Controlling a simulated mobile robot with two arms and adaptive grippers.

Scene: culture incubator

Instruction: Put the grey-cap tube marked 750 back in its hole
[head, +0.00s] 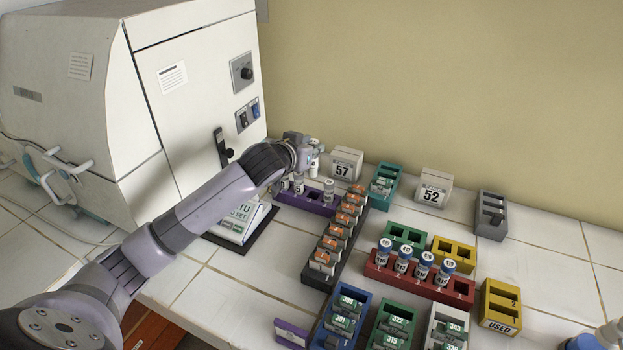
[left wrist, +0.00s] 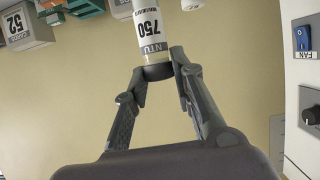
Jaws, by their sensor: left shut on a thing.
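My left gripper (head: 300,146) is at the back of the bench, above the purple rack (head: 318,207). In the left wrist view my left gripper (left wrist: 157,68) is shut on the dark grey cap of a white-labelled tube (left wrist: 148,28) marked 750 and NTU. The tube also shows in the head view (head: 314,163), hanging in the air below the gripper. The purple rack holds a few white-labelled tubes with grey caps; the arm partly hides its left end. My right gripper is not in view.
A dark rack of orange-labelled vials (head: 316,279) adjoins the purple rack's right end. The white incubator (head: 180,90) stands left. A red rack (head: 386,274) is farther right.

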